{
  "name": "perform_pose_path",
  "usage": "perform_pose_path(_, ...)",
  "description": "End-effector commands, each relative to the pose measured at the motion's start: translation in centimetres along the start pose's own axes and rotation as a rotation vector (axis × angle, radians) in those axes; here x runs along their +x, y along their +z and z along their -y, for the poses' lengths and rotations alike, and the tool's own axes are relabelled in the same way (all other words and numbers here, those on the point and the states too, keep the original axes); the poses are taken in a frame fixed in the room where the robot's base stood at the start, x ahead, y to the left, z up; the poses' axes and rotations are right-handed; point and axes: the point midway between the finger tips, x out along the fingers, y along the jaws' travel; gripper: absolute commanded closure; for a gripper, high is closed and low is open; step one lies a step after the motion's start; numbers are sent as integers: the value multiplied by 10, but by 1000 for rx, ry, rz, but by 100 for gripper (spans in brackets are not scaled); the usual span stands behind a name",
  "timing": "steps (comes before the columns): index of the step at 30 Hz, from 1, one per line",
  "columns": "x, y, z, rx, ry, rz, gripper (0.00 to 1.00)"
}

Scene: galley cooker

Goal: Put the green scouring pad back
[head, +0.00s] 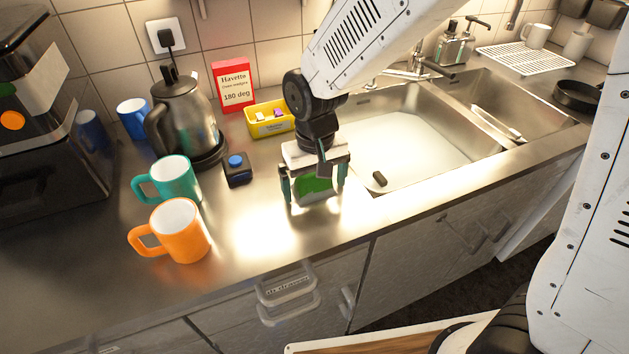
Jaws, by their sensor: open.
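My gripper (315,193) is over the counter, just left of the sink basin, with its fingers low and apart. A green patch, which looks like the scouring pad (317,184), shows between the open fingers. The gripper hides part of it, and I cannot tell whether the fingers touch it or whether it rests on the counter. A yellow tray (270,128) with a label and a few small items in it stands behind the gripper, against the back of the counter. I cannot read its label.
The sink (400,140) is right of the gripper, with a small dark object (379,179) inside. A blue-buttoned box (237,170), kettle (187,115), teal mug (176,180) and orange mug (181,232) stand left. A red sign (233,86) stands behind.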

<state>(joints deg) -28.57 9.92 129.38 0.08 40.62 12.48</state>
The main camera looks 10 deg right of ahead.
Motion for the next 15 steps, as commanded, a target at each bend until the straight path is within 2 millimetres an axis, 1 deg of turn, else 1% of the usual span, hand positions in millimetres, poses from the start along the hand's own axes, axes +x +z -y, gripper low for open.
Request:
perform_pose_path(4, -4, 0, 0, 0, 0, -2, 2)
perform_pose_path(7, -16, -1, 0, 0, -1, -3, 2)
perform_pose_path(11, -43, -1, 0, 0, -1, -6, 2)
perform_pose_path(15, -74, -1, 0, 0, -1, -5, 2)
